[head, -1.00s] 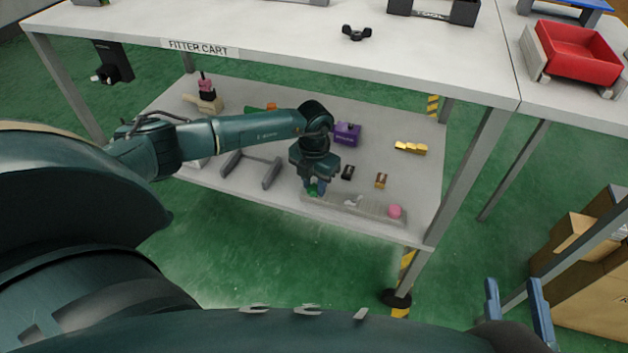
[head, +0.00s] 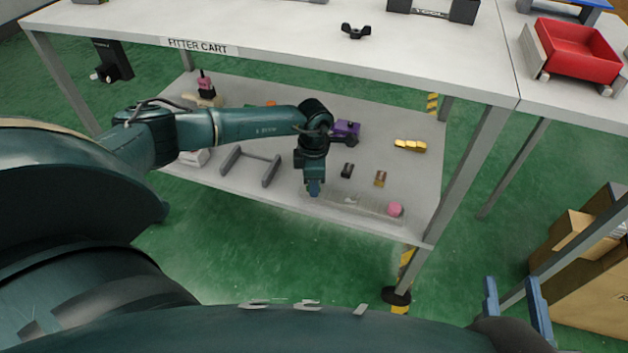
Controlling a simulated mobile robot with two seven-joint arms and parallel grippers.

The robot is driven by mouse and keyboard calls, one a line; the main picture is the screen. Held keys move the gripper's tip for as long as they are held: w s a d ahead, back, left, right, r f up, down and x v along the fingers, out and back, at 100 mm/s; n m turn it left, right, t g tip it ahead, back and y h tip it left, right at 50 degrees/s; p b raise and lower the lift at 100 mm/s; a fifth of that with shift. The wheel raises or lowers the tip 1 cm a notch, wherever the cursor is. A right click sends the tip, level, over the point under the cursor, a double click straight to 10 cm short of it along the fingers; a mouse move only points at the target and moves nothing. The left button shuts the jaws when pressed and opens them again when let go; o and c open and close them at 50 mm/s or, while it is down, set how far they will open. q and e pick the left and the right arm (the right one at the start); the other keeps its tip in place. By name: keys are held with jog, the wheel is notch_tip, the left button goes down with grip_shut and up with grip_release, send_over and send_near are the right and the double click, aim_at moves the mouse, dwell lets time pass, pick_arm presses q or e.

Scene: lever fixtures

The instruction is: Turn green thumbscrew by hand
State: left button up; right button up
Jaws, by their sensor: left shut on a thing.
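My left gripper (head: 314,188) points down at the left end of a pale grey strip (head: 373,211) on the cart's lower shelf. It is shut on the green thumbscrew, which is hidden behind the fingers. A pink knob (head: 395,210) sits at the strip's right end, and a small pale piece lies near its middle. My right gripper (head: 512,284) is open and empty at the lower right, in front of the cart and far from the strip.
On the lower shelf (head: 408,172) are a grey frame (head: 251,166), a purple block (head: 346,131), a black piece (head: 347,170), a brown-gold piece (head: 380,178) and a yellow part (head: 410,146). The upper shelf (head: 280,40) overhangs, with a corner leg (head: 468,170) at right.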

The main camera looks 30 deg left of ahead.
pick_arm(q)
jog(key=shift+m, duration=2.1)
jog(key=o, duration=1)
notch_tip(320, 180, up, 8)
jog(key=shift+f+p, duration=0.2)
jog(key=shift+p, duration=0.9)
jog(key=shift+s+f, duration=0.1)
jog(key=shift+s, duration=0.05)
